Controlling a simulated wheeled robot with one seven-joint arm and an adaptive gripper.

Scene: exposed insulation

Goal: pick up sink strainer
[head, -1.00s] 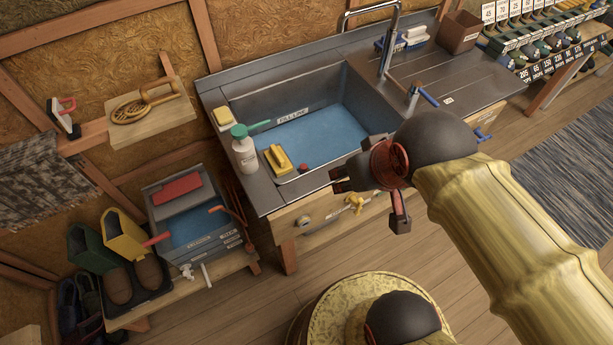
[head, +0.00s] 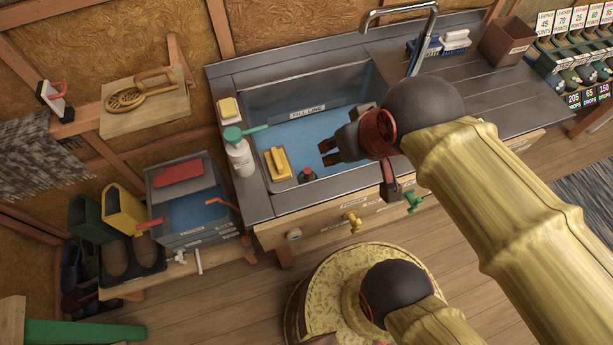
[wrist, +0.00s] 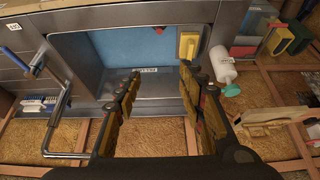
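A small dark round piece with a red top, which looks like the sink strainer (head: 307,176), sits at the near edge of the sink basin (head: 345,167), right of a yellow block.
A yellow block (head: 277,163) lies on a small tray at the basin's left. A soap bottle (head: 239,155) with a green pump stands on the left counter. The tall faucet (head: 425,40) rises at the back right.

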